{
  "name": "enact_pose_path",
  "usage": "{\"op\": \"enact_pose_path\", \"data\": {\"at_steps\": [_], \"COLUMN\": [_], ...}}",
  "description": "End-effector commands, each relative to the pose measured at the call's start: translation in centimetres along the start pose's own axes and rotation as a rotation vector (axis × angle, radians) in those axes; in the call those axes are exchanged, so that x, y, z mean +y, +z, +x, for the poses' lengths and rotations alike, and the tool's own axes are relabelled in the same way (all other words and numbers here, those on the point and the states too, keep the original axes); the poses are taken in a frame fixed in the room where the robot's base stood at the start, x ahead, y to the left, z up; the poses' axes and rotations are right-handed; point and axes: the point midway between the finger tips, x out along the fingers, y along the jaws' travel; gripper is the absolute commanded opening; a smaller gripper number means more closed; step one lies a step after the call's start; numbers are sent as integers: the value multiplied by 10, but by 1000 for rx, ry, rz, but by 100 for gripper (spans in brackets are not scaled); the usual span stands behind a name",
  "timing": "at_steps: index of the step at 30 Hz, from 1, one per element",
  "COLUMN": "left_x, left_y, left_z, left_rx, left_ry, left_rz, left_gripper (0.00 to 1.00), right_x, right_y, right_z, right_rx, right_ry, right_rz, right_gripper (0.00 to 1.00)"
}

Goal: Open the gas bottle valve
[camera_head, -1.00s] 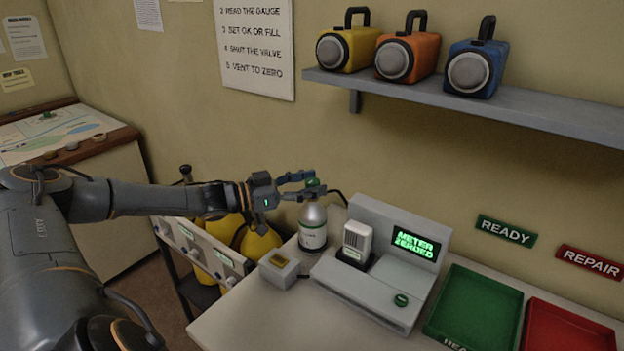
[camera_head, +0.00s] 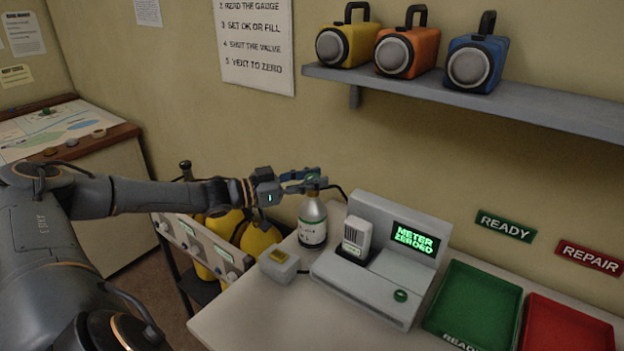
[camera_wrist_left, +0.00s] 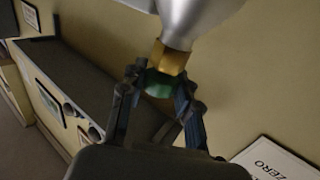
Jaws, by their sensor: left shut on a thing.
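The gas bottle (camera_head: 312,224) is a small silver cylinder with a dark label, upright on the light desktop beside the console. Its green valve knob (camera_wrist_left: 158,84) sits on a brass neck (camera_wrist_left: 171,58) in the left wrist view. My left gripper (camera_head: 308,181) is at the top of the bottle. Its fingers (camera_wrist_left: 157,92) are shut on the green knob, one on each side, and partly hide it in the head view. My right gripper is not in view.
The grey console (camera_head: 365,282) with a lit "METER ZEROED" screen (camera_head: 413,238) stands right of the bottle. A green tray (camera_head: 474,302) and red tray (camera_head: 566,328) lie right. Yellow cylinders (camera_head: 258,240) stand left, below.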

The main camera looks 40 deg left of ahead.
Motion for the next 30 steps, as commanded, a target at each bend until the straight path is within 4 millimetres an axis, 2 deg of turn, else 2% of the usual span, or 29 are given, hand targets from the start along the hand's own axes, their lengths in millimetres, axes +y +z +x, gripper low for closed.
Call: {"op": "enact_pose_path", "data": {"at_steps": [10,17,23,30], "left_x": [1,2,2,3], "left_y": [0,-3,-6,-9], "left_z": [0,0,0,1], "left_rx": [-2,-3,-3,-5], "left_ry": [-129,-249,-358,-498], "left_rz": [-3,-7,-9,-10], "left_gripper": [0,0,0,0], "right_x": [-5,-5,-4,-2], "right_y": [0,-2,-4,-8], "right_z": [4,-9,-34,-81], "right_rx": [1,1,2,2], "right_ry": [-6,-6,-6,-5], "right_rz": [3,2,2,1], "right_gripper": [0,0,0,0]}}
